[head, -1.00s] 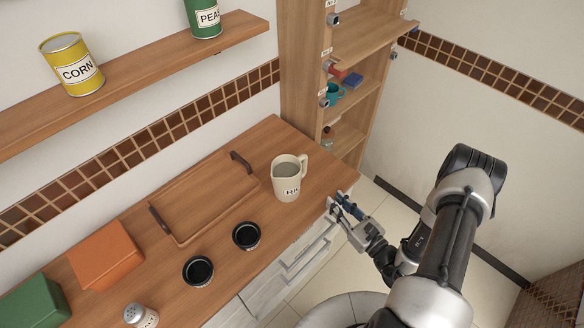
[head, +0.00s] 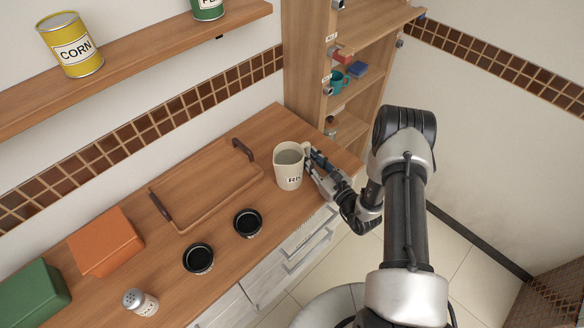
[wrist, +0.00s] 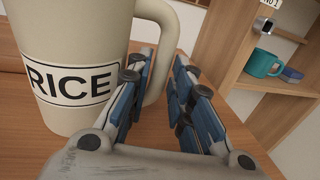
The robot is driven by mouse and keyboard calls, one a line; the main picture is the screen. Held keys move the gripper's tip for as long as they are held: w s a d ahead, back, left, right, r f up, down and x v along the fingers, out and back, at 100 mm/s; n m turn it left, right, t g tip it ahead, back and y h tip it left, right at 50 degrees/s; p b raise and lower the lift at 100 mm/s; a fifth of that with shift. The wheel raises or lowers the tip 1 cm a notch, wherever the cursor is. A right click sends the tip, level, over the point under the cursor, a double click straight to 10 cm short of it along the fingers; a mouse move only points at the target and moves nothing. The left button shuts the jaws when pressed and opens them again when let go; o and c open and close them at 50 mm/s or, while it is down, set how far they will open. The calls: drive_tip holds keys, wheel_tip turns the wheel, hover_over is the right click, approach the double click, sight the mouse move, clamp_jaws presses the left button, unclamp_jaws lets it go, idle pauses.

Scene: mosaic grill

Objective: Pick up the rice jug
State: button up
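The rice jug (head: 289,168) is a cream pitcher standing upright on the wooden counter near its right end. In the wrist view the jug (wrist: 70,50) fills the left side, with a black-framed RICE label and its handle (wrist: 168,35) toward the right. My gripper (head: 314,166) is just right of the jug at handle height. In the wrist view my gripper (wrist: 165,72) has its blue fingers apart, with a gap between them. The left finger overlaps the lower handle; whether it touches is unclear. Nothing is held.
A wooden tray (head: 190,228) with two dark handles lies left of the jug. Two black bowls (head: 247,223) (head: 198,258) sit nearer the front edge. A shelf unit (head: 305,60) with a teal mug (wrist: 262,63) stands behind. Counter directly before the jug is clear.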

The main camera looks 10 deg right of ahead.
drive_tip(key=shift+x, duration=1.2)
clamp_jaws()
